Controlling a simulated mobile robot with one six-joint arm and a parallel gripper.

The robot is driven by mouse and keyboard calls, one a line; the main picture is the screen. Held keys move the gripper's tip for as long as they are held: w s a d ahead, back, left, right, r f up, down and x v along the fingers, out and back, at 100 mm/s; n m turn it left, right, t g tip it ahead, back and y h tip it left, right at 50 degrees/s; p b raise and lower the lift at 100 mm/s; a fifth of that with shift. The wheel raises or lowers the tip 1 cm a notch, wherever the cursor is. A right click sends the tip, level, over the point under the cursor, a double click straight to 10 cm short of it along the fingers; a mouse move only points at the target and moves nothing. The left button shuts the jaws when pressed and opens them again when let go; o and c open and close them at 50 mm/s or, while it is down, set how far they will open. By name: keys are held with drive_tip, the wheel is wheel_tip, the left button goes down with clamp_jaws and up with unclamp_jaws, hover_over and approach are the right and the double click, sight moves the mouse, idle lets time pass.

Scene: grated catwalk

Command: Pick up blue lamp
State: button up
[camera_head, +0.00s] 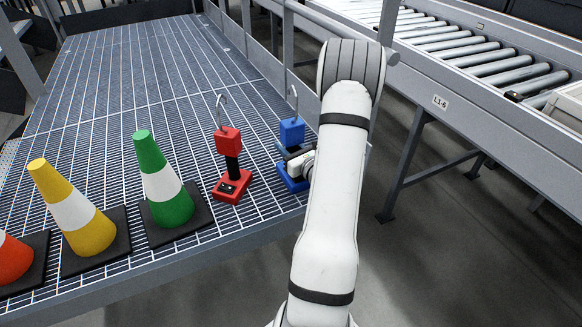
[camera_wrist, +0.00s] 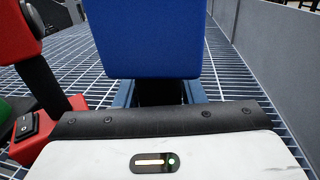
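The blue lamp (camera_head: 291,131) stands upright on the grating near its right edge, with a blue head, a hook on top and a blue base. In the wrist view its blue head (camera_wrist: 150,38) fills the upper middle, with the dark stem below it. My gripper (camera_head: 295,160) is at the stem, between head and base, reaching in from the right. In the wrist view my gripper (camera_wrist: 160,93) shows one finger on each side of the stem. The head and the gripper body hide most of the stem, so I cannot tell whether the fingers touch it.
A similar red lamp (camera_head: 231,165) stands close on the left. Green (camera_head: 165,185), yellow (camera_head: 78,212) and orange (camera_head: 12,262) cones stand along the front edge. A railing (camera_head: 262,62) and a roller conveyor (camera_head: 480,60) lie to the right. The grating behind is clear.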

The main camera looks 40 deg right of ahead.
clamp_jaws()
idle(0.5)
